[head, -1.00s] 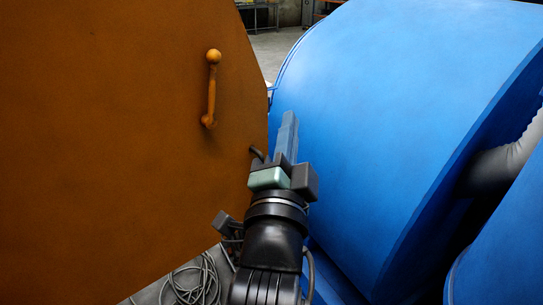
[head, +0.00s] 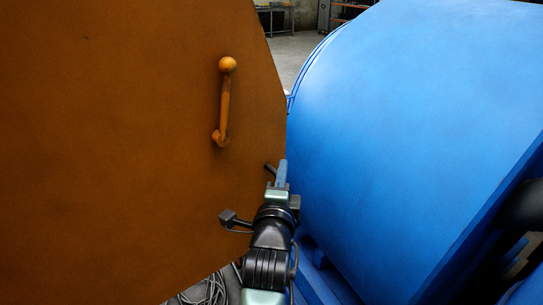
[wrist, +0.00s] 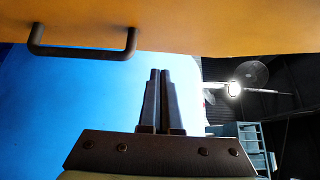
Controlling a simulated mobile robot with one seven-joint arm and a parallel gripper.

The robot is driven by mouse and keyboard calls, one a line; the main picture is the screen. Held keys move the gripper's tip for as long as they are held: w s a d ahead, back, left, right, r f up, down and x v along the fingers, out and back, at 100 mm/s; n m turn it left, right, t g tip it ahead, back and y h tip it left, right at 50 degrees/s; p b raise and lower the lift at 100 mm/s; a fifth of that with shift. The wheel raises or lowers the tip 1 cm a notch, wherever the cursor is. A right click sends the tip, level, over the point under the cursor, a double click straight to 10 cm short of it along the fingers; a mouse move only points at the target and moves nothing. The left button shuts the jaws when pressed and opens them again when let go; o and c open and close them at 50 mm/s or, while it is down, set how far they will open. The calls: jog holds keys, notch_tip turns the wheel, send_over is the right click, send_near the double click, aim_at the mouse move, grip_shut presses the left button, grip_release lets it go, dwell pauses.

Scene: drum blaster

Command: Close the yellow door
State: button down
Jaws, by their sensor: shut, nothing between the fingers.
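The yellow door (head: 110,140), an orange-yellow panel, fills the left half of the head view. It stands open beside the blue drum (head: 400,130). A yellow handle (head: 225,102) with a ball end sits on its face. My gripper (head: 282,162) is shut and empty at the door's right edge, in front of the drum; contact cannot be told. In the wrist view the shut fingers (wrist: 160,72) point up toward the door (wrist: 200,25), which crosses the top. A dark bar handle (wrist: 82,52) shows on the door there, left of the fingers.
Grey cables (head: 208,292) lie on the floor below the door. The blue drum takes up the right side. Grey floor (head: 290,55) shows in the gap at the back, with a metal table (head: 275,8) beyond. A bright lamp (wrist: 234,88) shows in the wrist view.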

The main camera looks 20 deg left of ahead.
aim_at(274, 148)
jog(key=shift+w+a, duration=1.85)
jog(key=shift+w, duration=0.2)
jog(key=shift+w, duration=0.1)
